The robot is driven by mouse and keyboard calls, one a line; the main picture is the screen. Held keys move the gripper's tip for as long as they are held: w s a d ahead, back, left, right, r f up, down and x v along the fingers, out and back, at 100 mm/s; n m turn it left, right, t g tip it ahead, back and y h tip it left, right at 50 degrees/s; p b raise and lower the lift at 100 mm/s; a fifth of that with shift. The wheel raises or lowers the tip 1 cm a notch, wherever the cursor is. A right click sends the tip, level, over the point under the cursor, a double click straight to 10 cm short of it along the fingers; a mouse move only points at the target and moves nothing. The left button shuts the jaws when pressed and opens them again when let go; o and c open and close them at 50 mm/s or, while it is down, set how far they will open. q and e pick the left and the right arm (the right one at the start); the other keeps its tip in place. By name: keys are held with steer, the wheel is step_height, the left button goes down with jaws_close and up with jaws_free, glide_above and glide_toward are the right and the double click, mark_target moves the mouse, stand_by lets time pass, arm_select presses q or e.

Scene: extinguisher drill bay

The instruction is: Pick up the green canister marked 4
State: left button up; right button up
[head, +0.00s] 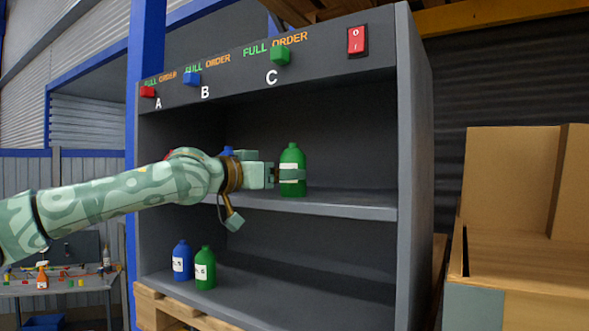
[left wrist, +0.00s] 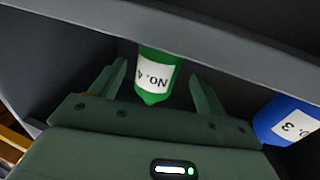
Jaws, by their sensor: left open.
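The green canister (head: 292,156) stands upright on the upper shelf, below the letter C. In the left wrist view the same green canister (left wrist: 156,72) appears upside down, with a white label reading No. 4. My left gripper (head: 291,177) is at the canister's label height. In the left wrist view the open fingers of my left gripper (left wrist: 159,76) lie on either side of the canister, with gaps visible. The canister's far side is hidden. My right gripper is in neither view.
A blue canister (left wrist: 285,122) marked 3 stands beside it; its top (head: 228,150) shows behind my arm. A blue canister (head: 181,262) and a green canister (head: 204,270) stand on the lower shelf (head: 290,290). The cabinet's side wall (head: 415,170) bounds the right.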

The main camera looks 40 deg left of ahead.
arm_select(q)
steer(key=shift+w+d+r, duration=0.1)
steer(key=shift+w, duration=0.35)
steer(key=w, duration=0.4)
steer(key=shift+w+d+r+p, duration=0.1)
steer(key=shift+w+d+p, duration=0.2)
steer(key=shift+w+d, duration=0.1)
steer(key=shift+s+a, duration=0.1)
steer(key=shift+c, duration=1.3)
steer(key=shift+r, duration=0.1)
steer(key=c, duration=1)
